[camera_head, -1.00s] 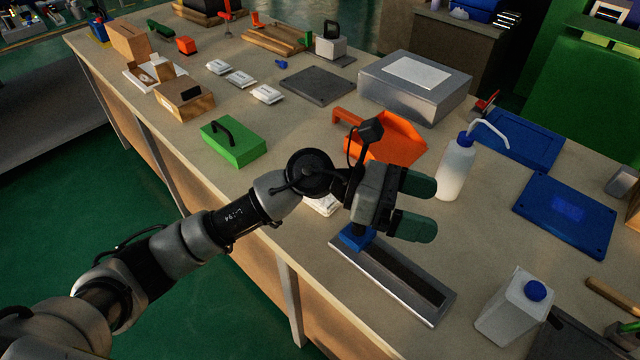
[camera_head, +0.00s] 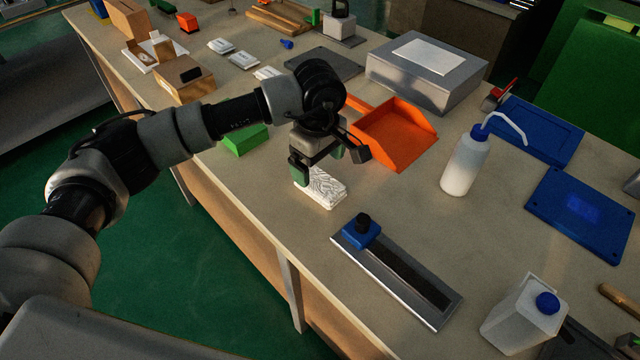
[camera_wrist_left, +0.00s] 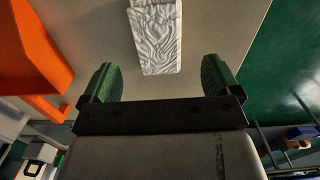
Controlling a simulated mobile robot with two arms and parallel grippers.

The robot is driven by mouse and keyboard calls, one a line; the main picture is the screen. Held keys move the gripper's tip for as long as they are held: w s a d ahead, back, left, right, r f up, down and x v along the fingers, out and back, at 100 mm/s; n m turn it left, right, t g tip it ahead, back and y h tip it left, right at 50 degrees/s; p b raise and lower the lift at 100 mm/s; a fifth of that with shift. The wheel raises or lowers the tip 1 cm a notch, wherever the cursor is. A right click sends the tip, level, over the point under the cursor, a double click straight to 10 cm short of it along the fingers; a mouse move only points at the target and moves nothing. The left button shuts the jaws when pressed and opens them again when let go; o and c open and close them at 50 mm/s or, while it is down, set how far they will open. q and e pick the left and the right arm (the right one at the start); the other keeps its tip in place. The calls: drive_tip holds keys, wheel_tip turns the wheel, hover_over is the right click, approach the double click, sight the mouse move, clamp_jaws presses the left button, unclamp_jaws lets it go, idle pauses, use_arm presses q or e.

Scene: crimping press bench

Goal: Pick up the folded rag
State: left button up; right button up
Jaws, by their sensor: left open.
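The folded rag (camera_head: 323,190) is a small white pad with grey wavy lines, lying flat on the bench near its front edge. My left gripper (camera_head: 315,172) is above the rag and points down, its fingers partly in front of the rag's far end. In the left wrist view the rag (camera_wrist_left: 157,38) lies beyond the fingertips, between the lines of the two green finger pads. The left gripper (camera_wrist_left: 160,78) is open, with nothing between its fingers. My right gripper is not in view.
An orange dustpan (camera_head: 397,136) lies close behind the rag. A metal rail with a blue block (camera_head: 361,232) lies to the right. A green box (camera_head: 246,140) is to the left, partly hidden by my arm. A white bottle (camera_head: 463,165) stands farther right.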

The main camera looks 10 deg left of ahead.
sight(320, 182)
use_arm(q)
drive_tip(key=shift+f, duration=0.65)
wheel_tip(320, 182, down, 4)
drive_tip(key=shift+d+r, duration=0.1)
drive_tip(key=shift+r, duration=0.05)
drive_tip(key=shift+f, duration=0.3)
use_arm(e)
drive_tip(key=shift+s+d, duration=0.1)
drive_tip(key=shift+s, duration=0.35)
use_arm(q)
drive_tip(key=shift+c, duration=0.9)
drive_tip(key=c, duration=0.8)
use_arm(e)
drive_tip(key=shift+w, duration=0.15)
use_arm(q)
drive_tip(key=shift+r, duration=0.1)
